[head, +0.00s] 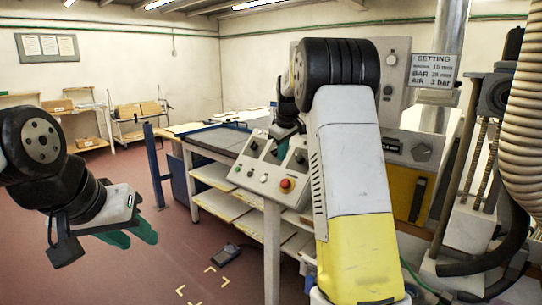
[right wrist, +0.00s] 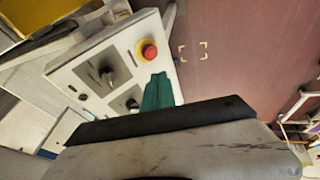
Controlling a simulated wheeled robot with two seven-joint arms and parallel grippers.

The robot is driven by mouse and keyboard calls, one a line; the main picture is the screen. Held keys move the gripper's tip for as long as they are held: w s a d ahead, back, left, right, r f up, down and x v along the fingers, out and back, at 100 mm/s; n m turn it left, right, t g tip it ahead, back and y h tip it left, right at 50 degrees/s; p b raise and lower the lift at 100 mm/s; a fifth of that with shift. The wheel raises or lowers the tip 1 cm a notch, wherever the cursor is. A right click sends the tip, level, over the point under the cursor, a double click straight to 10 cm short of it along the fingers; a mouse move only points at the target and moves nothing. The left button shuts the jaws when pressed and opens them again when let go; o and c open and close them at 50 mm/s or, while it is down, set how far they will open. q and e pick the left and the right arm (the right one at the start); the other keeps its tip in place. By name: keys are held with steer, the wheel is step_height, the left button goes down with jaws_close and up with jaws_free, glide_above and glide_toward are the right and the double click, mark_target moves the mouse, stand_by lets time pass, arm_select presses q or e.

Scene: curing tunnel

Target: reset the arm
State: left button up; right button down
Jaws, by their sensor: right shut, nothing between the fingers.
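My left gripper (head: 143,242) hangs at the left in the head view. Its two green fingers are spread apart with nothing between them, over the reddish floor. My right arm reaches up the middle of the head view, and its gripper (head: 283,134) shows partly behind the arm, above the control box (head: 244,175). In the right wrist view the right gripper's green fingers (right wrist: 158,90) are together and empty, beside the box's red stop button (right wrist: 148,52). Whether they touch the box cannot be told.
The box carries black knobs (right wrist: 107,77) beside the red button. A workbench with shelves (head: 215,208) stands behind it. A yellow-fronted machine (head: 408,195) and a ribbed hose (head: 522,130) crowd the right. A pedal (head: 226,254) lies on the floor. Open floor lies at left.

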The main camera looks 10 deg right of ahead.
steer(key=s+a+r+m+y, duration=0.1)
steer(key=s+a+r+m, duration=0.15)
steer(key=s, duration=0.85)
steer(key=s+a+r+m+y, duration=0.1)
steer(key=s+r, duration=0.3)
steer(key=s, duration=0.6)
steer(key=s+a+f+m, duration=0.1)
steer(key=s+a+f, duration=0.1)
steer(key=s, duration=0.7)
steer(key=s+a+f+m+t, duration=0.1)
steer(key=s+a+f+m, duration=0.1)
steer(key=s, duration=0.8)
steer(key=shift+a+f, duration=0.35)
steer(key=shift+f, duration=0.3)
steer(key=shift+s+d, duration=0.15)
